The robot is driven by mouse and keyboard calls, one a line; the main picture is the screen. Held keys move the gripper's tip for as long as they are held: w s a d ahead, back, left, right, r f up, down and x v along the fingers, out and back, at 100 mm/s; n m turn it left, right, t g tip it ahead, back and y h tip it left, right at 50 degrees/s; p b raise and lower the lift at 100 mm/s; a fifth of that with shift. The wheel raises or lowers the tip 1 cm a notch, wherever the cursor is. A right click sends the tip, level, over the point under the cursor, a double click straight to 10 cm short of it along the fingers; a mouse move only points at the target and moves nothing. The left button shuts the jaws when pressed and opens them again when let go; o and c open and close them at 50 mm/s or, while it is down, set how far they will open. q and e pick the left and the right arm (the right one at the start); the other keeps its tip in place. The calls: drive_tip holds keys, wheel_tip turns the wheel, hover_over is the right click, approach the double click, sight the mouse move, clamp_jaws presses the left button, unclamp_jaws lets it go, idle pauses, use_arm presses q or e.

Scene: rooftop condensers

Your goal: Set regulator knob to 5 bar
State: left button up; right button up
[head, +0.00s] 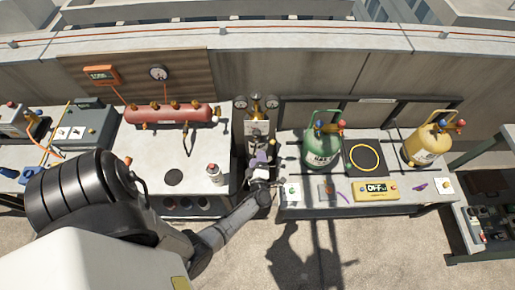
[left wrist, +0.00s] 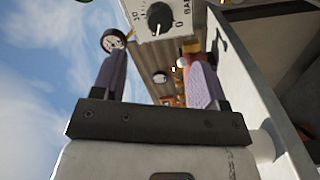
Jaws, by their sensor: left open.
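The regulator (head: 257,127) is a pale box topped by two round gauges, standing in the gap between the two benches. In the left wrist view its white dial plate (left wrist: 174,32) shows at the top edge, with scale marks and the letters BAR. The black regulator knob (left wrist: 158,17) is at its middle; I cannot read its setting surely. My left gripper (head: 264,155) is close to the front of the regulator. Its purple fingers (left wrist: 152,62) are apart and empty, and the knob appears beyond the fingertips, not between them. My right gripper is not in view.
A red tank (head: 168,113) lies on the left bench, with a spray can (head: 214,174) near its right edge. A green cylinder (head: 320,146), a round-ringed scale (head: 364,157) and a yellow cylinder (head: 426,146) stand on the right bench. Concrete floor lies in front.

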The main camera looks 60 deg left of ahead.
use_arm(q)
drive_tip(key=shift+v, duration=0.95)
